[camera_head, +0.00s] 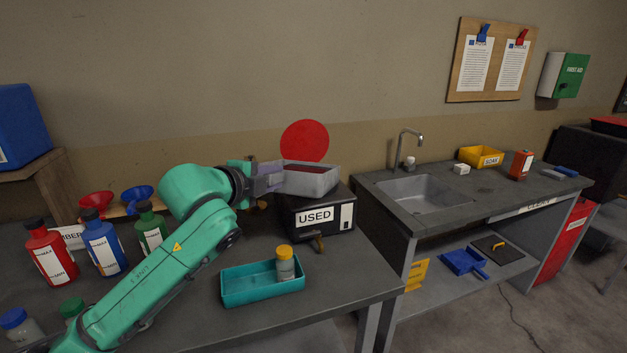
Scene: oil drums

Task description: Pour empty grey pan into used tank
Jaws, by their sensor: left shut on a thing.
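The grey pan (313,181) is held above the black used tank (335,223), which bears a white label reading USED. Some dark red shows inside the pan. My left gripper (270,179) is shut on the pan's left side. The pan looks about level, and its base is close to the tank's top; I cannot tell whether they touch. The tank's top opening is hidden behind the pan. My right gripper is not in view.
A teal tray (262,287) with a yellow-capped jar (285,264) sits in front of the tank. Red (50,255), blue (103,245) and green (150,228) bottles stand left, near two funnels. A sink (424,194) is to the right, past a gap.

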